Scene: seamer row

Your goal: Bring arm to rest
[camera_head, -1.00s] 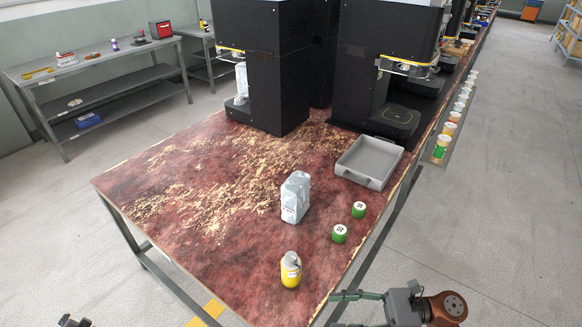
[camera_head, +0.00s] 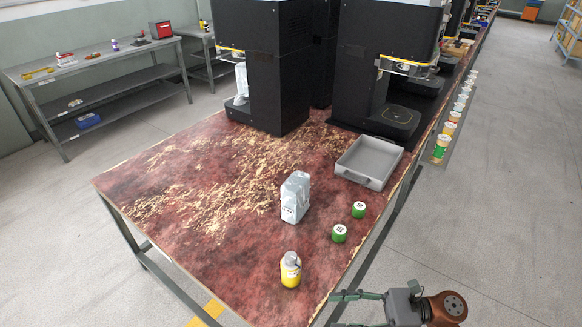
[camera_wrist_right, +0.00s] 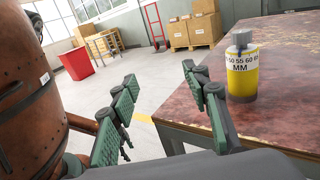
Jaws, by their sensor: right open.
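My right gripper (camera_head: 338,310) is at the bottom of the head view, just off the table's near right edge. In the right wrist view my right gripper (camera_wrist_right: 160,80) has its two green-padded fingers apart, with nothing between them. A yellow container with a grey top (camera_head: 290,270) stands upright on the table near that edge, apart from the gripper. The yellow container (camera_wrist_right: 242,68) also shows in the right wrist view, to the right of the fingers. My left arm and gripper are out of both views.
The red-brown table (camera_head: 160,240) holds a silver pouch (camera_head: 295,197), two green-sided cans (camera_head: 339,233) (camera_head: 359,210) and a grey tray (camera_head: 368,162). Black machines (camera_head: 385,70) stand behind. A narrow shelf of jars (camera_head: 440,150) runs along the right side. Floor to the right is clear.

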